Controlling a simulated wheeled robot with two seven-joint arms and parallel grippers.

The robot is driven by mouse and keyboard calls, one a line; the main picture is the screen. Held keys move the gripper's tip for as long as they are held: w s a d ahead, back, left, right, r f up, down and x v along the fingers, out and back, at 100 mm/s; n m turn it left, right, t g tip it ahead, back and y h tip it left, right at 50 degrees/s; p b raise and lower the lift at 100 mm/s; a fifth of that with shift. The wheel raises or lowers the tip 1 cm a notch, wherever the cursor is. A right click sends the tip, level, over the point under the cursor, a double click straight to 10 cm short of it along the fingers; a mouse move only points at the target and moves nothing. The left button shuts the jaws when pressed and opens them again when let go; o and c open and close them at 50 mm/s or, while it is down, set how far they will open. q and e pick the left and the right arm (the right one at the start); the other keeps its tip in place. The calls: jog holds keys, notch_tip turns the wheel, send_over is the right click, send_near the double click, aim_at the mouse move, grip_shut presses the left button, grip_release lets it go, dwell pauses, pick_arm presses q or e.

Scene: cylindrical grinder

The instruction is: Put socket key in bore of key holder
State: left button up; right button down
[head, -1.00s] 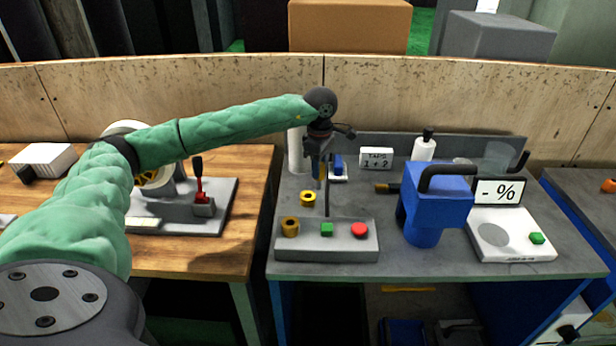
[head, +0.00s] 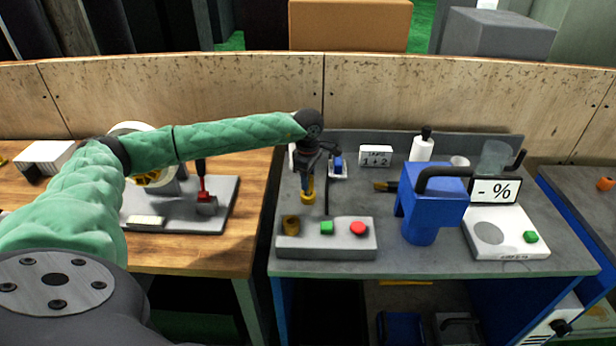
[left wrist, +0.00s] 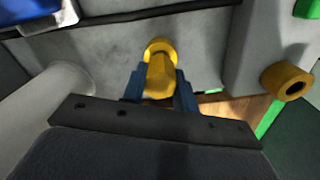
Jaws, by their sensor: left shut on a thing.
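My left gripper (head: 307,186) is shut on the yellow socket key (left wrist: 160,78), pointing down just above the grey bench top. My right gripper is not in view.
A grey control box (head: 345,243) stands in front, with a brass-coloured hollow cylinder (head: 291,224), a green button (head: 327,228) and a red button (head: 358,228). A blue jug-like container (head: 430,205) and a white scale (head: 508,238) stand to the right.

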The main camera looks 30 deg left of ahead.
pick_arm(q)
jog(key=shift+f, duration=0.1)
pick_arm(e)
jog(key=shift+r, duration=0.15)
pick_arm(q)
jog(key=o, duration=1)
jog(key=shift+o, duration=0.2)
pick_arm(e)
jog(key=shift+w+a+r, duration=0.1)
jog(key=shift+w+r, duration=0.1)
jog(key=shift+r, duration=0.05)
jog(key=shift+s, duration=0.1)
pick_arm(q)
jog(key=shift+r, duration=0.3)
notch_tip(320, 180, up, 12)
jog(key=b, duration=0.4)
jog(key=shift+f+b, duration=0.15)
jog(key=shift+b, duration=0.2)
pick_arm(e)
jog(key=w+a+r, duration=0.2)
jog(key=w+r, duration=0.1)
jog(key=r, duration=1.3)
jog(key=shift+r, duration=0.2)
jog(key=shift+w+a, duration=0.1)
